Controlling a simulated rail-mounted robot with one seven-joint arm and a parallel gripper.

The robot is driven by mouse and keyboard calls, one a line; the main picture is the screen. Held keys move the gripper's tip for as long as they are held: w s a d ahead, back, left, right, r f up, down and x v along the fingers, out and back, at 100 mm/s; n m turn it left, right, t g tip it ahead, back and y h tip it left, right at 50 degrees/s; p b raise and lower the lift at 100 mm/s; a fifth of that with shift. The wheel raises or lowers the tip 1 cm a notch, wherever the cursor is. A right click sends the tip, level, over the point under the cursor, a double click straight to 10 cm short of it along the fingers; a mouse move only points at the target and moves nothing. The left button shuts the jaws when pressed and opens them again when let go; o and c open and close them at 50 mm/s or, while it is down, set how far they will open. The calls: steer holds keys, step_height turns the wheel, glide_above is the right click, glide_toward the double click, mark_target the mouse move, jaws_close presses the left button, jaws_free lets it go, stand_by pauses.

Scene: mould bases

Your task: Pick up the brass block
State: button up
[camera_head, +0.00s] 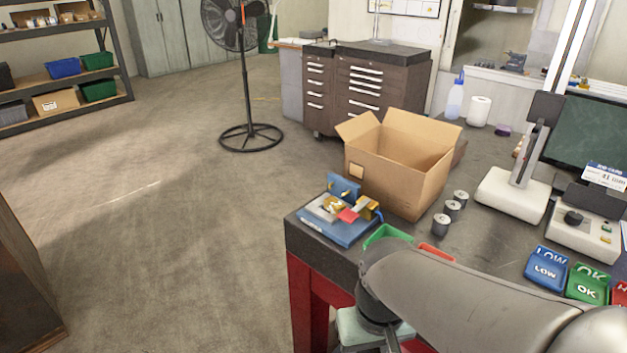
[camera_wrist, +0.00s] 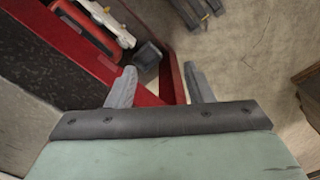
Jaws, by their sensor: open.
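In the head view, a blue fixture (camera_head: 336,231) lies at the table's near left corner. A brass-coloured block (camera_head: 367,208) sits on its right side, beside a small red piece (camera_head: 348,215). A rounder brass-coloured piece (camera_head: 333,204) also lies on the fixture; which is the named brass block I cannot tell for sure. My gripper (camera_wrist: 161,80) is open and empty in the wrist view, pointing down past the table's red frame (camera_wrist: 75,43). No brass block shows in that view. In the head view my arm hides its fingertips, below and in front of the fixture.
An open cardboard box (camera_head: 395,180) stands behind the fixture. Several grey cylinders (camera_head: 441,224) stand right of it. Green (camera_head: 386,234) and red (camera_head: 437,252) trays are partly behind my arm. A scale (camera_head: 513,194) and labelled bins (camera_head: 546,270) are further right.

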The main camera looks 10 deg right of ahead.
steer(key=shift+o, duration=0.4)
step_height(320, 180, up, 21)
steer(key=n+p, duration=0.3)
steer(key=n, duration=0.3)
glide_above(334, 202)
steer(key=f, duration=1.1)
steer(key=shift+s+d+f, duration=0.1)
steer(key=shift+d+f, duration=0.15)
steer(key=shift+f, duration=0.15)
steer(key=shift+a+f+p, duration=0.1)
steer(key=shift+f+p, duration=0.25)
steer(key=shift+f, duration=2.4)
steer(key=shift+w, duration=0.2)
jaws_close()
steer(key=shift+r, duration=0.15)
